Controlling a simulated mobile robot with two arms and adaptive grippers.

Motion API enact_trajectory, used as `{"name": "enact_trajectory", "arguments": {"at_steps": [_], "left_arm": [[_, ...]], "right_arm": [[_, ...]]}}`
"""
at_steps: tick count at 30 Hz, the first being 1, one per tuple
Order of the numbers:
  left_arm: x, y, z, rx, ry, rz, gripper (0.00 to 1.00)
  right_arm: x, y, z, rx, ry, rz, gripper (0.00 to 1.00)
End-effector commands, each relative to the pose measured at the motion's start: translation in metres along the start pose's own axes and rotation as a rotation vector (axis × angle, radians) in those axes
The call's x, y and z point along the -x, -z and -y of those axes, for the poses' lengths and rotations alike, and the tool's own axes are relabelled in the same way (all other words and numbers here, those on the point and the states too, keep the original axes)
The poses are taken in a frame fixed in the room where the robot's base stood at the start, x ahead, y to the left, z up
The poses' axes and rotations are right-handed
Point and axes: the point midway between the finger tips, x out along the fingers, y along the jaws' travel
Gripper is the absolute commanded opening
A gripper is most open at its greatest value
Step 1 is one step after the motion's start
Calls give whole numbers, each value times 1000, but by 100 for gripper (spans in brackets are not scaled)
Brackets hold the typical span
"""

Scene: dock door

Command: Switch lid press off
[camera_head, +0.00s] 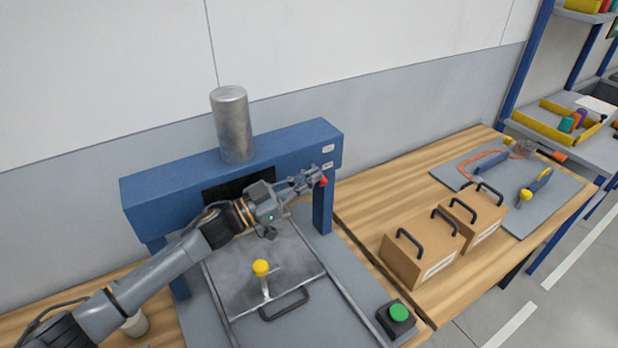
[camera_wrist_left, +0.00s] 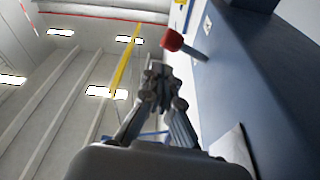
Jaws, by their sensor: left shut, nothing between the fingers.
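The lid press is a blue frame (camera_head: 290,143) with a grey metal cylinder on top, standing over a grey plate. A red-knobbed switch lever (camera_head: 323,181) sticks out at the right end of the frame, below two small white labels. In the left wrist view its red knob (camera_wrist_left: 172,40) sits on a short grey stem from the blue side. My left gripper (camera_head: 313,177) is shut and empty, right beside the knob. In the left wrist view its fingertips (camera_wrist_left: 160,72) are close to the knob; I cannot tell whether they touch it. My right gripper is not in view.
A yellow-knobbed handle (camera_head: 261,268) stands on the grey plate. A green button (camera_head: 399,312) sits on a black box at the front right. Two cardboard boxes (camera_head: 420,262) with black handles stand on the wooden table. A grey mat (camera_head: 483,200) holds tools.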

Motion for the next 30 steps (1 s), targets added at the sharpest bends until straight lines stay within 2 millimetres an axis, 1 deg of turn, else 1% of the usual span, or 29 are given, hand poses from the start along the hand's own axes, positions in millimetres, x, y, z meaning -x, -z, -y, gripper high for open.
{"name": "enact_trajectory", "arguments": {"at_steps": [2,5,12,15,18,23,30], "left_arm": [[6,-1,0,0,1,1,0],[21,-2,1,0,2,4,0],[73,-2,0,1,2,6,0],[92,-2,0,1,1,5,0],[106,-2,1,-1,1,4,0],[118,-2,1,-1,0,2,0],[119,-1,1,-1,0,1,0]], "right_arm": [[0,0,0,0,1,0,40],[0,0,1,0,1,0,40],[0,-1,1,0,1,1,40],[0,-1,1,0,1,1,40],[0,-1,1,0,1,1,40],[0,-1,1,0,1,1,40],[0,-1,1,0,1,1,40]]}}
